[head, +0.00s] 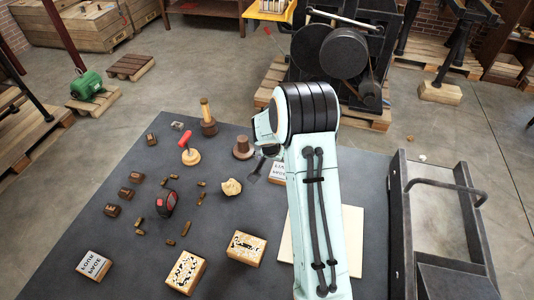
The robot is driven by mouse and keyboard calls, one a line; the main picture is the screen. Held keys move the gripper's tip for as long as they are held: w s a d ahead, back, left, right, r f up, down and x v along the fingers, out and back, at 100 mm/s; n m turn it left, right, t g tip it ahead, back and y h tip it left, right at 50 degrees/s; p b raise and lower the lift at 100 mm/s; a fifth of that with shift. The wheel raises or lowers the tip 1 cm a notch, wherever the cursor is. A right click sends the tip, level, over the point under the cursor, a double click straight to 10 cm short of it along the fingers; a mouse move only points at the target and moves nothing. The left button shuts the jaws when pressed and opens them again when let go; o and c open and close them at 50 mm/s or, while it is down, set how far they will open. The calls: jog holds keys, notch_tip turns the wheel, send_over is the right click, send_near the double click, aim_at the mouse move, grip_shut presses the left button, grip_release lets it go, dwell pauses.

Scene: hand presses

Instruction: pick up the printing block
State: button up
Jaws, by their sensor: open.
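Several block-like pieces lie on the dark table (225,217), and I cannot tell which is the task's printing block. Two wooden blocks with black-and-white carved-looking tops, a left one (186,271) and a right one (246,247), lie near the front. A lettered block (93,265) lies at the front left. Another lettered block (278,172) lies beside my gripper, partly hidden by my arm. My gripper (254,177) is open, seen small at the left of my arm, with nothing visible between its fingers. Its height above the table is unclear.
A red-handled tool (188,147), a wooden-handled tool (208,118) and a brown knobbed piece (243,148) stand behind. A red-and-black tape measure (166,203) and small brown pieces lie mid-left. A pale board (350,240) and a dark metal press (440,225) are right.

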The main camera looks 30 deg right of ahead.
jog(key=x, duration=0.5)
jog(key=s+x, duration=0.1)
jog(key=x, duration=0.1)
jog(key=shift+d+f, duration=0.35)
jog(key=shift+f, duration=0.05)
jog(key=c, duration=1.3)
